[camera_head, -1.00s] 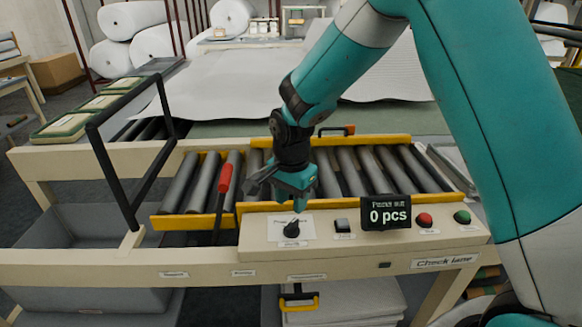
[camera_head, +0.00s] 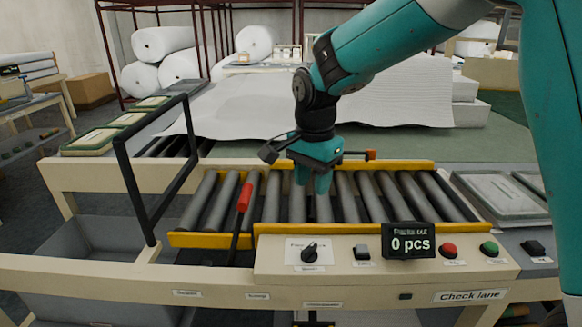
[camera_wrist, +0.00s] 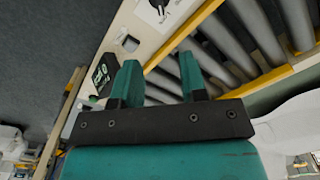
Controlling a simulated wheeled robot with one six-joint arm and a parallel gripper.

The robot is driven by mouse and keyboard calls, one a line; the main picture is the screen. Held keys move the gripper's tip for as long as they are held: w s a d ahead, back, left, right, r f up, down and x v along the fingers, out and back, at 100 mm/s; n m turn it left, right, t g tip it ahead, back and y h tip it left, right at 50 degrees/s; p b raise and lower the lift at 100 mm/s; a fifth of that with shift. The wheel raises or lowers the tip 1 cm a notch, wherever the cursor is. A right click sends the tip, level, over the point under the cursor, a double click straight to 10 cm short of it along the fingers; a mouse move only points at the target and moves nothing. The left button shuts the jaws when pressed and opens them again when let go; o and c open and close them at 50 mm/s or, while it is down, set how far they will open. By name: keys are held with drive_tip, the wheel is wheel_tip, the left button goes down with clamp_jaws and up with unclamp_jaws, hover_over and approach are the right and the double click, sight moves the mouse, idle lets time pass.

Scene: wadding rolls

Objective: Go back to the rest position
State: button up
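My gripper (camera_head: 312,180) hangs fingers-down above the grey rollers of the check lane (camera_head: 350,205), apart from the control panel. In the wrist view its two teal fingers (camera_wrist: 158,82) stand apart with nothing between them. The control panel (camera_head: 385,268) carries a black rotary knob (camera_head: 310,251), a small dark switch (camera_head: 361,253), a display reading 0 pcs (camera_head: 409,240), a red button (camera_head: 448,250) and a green button (camera_head: 489,248). A red-handled lever (camera_head: 244,198) stands left of my gripper.
A black frame (camera_head: 122,180) rises at the left of the lane. A white sheet (camera_head: 245,108) covers the surface behind it. Wadding rolls (camera_head: 163,42) are stacked on a rack at the back left. A grey tray (camera_head: 500,190) lies at the right. The space above the rollers is free around my gripper.

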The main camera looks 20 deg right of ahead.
drive_tip(key=s+a+r+n+y, duration=0.2)
drive_tip(key=s+n, duration=0.7)
drive_tip(key=s, duration=0.3)
drive_tip(key=s+a+r+n+y, duration=0.1)
drive_tip(key=s+a+n+y, duration=0.1)
drive_tip(key=s+n, duration=0.8)
drive_tip(key=s, duration=0.3)
drive_tip(key=shift+a+r, duration=0.4)
drive_tip(key=shift+w, duration=0.1)
